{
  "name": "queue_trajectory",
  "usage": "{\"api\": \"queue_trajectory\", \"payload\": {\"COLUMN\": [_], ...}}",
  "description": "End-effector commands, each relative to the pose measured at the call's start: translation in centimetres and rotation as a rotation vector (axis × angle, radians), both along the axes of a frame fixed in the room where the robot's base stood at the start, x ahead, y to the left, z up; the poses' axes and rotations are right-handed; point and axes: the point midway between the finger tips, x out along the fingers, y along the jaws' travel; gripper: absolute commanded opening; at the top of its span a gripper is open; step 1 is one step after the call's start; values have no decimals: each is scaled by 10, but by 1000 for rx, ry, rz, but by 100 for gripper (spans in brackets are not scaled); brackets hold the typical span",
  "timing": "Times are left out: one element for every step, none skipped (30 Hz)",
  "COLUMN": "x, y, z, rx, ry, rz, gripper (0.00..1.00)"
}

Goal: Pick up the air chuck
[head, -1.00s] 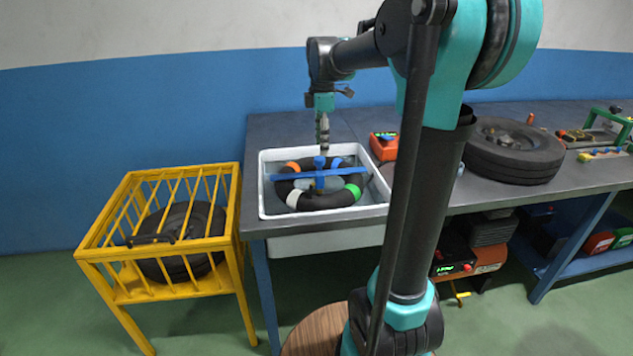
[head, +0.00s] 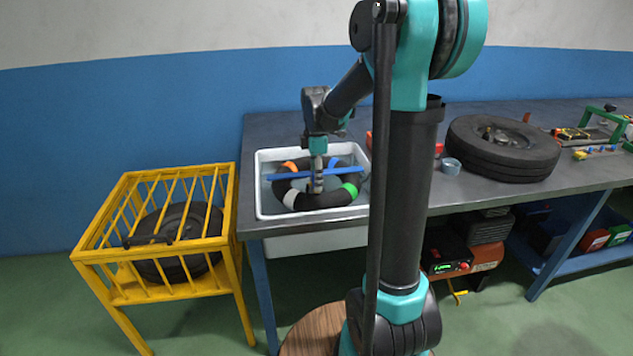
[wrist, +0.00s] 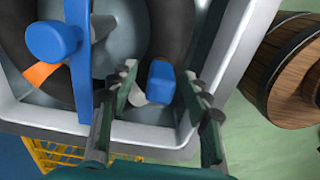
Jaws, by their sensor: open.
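My gripper (head: 316,187) points down over the white basin (head: 262,205) on the left end of the bench. In the wrist view my gripper (wrist: 163,77) is open, with a blue block (wrist: 160,82) between its fingertips; I cannot tell whether they touch it. I cannot tell whether this block is the air chuck, and nothing else in view is clearly the chuck. A black inner tube (head: 338,199) with coloured bands lies in the basin. A blue bar (head: 290,175) with a blue knob (wrist: 55,42) crosses it.
A yellow cage (head: 88,247) holding a tyre stands left of the bench. A larger tyre (head: 505,165) and a grey-blue ring (head: 451,166) lie on the bench to the right. A round wooden top (head: 310,335) stands in front. The basin walls are close around my gripper.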

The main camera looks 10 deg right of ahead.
Motion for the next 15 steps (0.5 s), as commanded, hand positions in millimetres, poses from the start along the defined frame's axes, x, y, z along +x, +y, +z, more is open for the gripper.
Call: {"api": "queue_trajectory", "payload": {"x": [0,0,0,0,0,0,0,0,0,0,0,0,0,0,0], "y": [0,0,0,0,0,0,0,0,0,0,0,0,0,0,0], "z": [-1,-1,-1,-1,-1,-1,-1,-1,-1,-1,-1,-1,-1,-1,-1], "rx": [0,0,0,0,0,0,0,0,0,0,0,0,0,0,0], "ry": [0,0,0,0,0,0,0,0,0,0,0,0,0,0,0], "rz": [0,0,0,0,0,0,0,0,0,0,0,0,0,0,0], "gripper": [48,48,48,48,48,48,47,43,38,35,31,26,22,18,14]}}
